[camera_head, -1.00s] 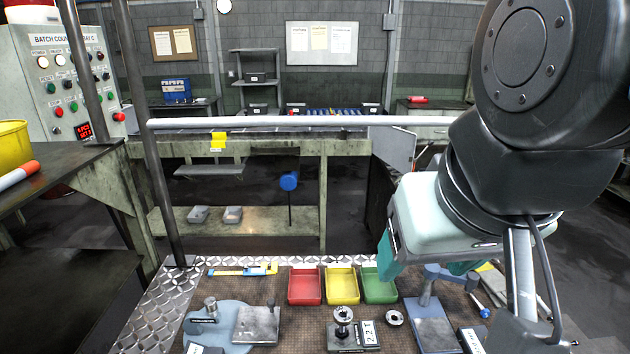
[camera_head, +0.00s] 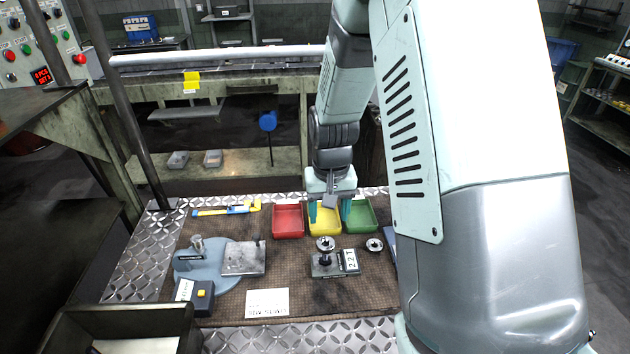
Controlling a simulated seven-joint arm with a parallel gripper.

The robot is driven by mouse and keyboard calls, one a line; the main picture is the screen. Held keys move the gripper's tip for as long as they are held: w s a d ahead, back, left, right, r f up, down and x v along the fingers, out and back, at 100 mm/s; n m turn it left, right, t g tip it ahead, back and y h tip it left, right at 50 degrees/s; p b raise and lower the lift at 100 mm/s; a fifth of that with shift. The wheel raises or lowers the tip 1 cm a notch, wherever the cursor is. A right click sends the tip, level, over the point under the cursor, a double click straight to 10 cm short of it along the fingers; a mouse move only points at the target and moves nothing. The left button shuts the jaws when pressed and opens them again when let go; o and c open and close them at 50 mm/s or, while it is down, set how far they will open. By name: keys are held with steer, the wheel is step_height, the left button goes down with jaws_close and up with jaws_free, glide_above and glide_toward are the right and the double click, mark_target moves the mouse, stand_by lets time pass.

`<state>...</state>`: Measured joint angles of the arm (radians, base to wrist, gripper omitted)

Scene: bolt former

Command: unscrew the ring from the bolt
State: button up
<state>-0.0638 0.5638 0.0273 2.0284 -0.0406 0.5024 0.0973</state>
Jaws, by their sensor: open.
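A dark upright bolt (camera_head: 325,259) stands on a metal base block (camera_head: 326,271) with a numbered white tag. A round metal ring (camera_head: 325,243) sits around its top. My gripper (camera_head: 329,216) points down over the yellow bin, just behind the bolt in the picture. A second ring-like metal part (camera_head: 375,245) lies on the mat to the right of the bolt.
Red (camera_head: 288,221), yellow (camera_head: 325,232) and green (camera_head: 361,216) bins stand in a row behind the bolt. A blue-grey fixture (camera_head: 193,262) with a metal plate is at left. A white card (camera_head: 267,303) lies in front. My arm hides the table's right side.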

glide_above(326, 246)
steer(key=shift+g, duration=0.3)
step_height(326, 246, down, 5)
steer(key=shift+f, duration=2.3)
steer(key=m, duration=0.7)
steer(key=shift+a, duration=0.1)
steer(key=m, duration=0.4)
steer(key=shift+m, duration=0.4)
steer(key=m, duration=0.3)
steer(key=shift+c, duration=0.2)
